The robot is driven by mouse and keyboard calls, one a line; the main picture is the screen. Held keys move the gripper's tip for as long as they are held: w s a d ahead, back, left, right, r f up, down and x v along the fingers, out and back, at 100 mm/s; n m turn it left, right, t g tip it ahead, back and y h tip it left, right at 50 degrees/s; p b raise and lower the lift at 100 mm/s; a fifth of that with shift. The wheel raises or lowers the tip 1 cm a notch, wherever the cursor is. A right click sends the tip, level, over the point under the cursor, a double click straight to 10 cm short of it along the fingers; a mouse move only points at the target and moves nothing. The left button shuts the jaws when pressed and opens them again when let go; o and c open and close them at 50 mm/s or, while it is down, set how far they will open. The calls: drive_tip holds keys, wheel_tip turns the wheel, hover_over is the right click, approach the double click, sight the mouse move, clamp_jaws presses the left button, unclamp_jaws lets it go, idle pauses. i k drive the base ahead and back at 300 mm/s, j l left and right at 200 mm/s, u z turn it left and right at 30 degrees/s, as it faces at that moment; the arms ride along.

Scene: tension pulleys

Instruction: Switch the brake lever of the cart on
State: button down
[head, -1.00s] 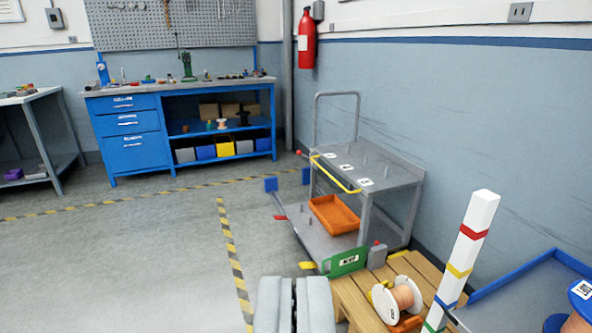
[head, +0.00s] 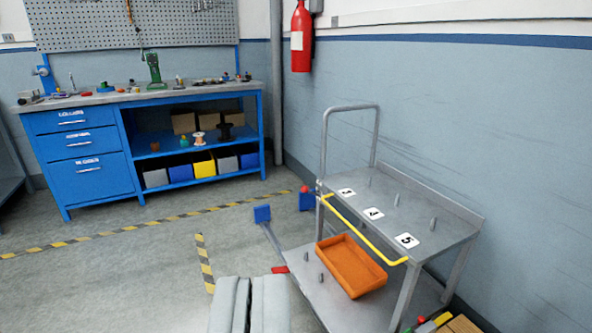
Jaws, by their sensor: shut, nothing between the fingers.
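The cart (head: 330,305) stands right of centre, a grey two-level trolley with a yellow bar (head: 365,232) along its upper shelf. A small red-tipped part (head: 304,188) sticks out at the upper shelf's far left corner. A flat red piece (head: 280,270) sits at the left edge of the lower deck. I cannot tell for certain which of these is the brake lever. My gripper (head: 250,281) is shut and empty at the bottom, seen in front of the floor left of the cart. Nothing shows its fingers touching the cart.
An orange tray (head: 350,266) lies on the lower deck. A blue workbench (head: 85,150) stands back left, and a fire extinguisher (head: 301,40) hangs on the wall. Blue blocks (head: 262,213) stand near the cart's far left end. The floor left of the cart is free.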

sight(305, 189)
drive_tip(key=i+j, duration=0.15)
drive_tip(key=i, duration=0.45)
drive_tip(key=i+j, duration=0.2)
drive_tip(key=i, duration=0.35)
drive_tip(key=i+j, duration=0.15)
drive_tip(key=i, duration=0.45)
drive_tip(key=i+j, duration=0.2)
drive_tip(key=i, duration=0.4)
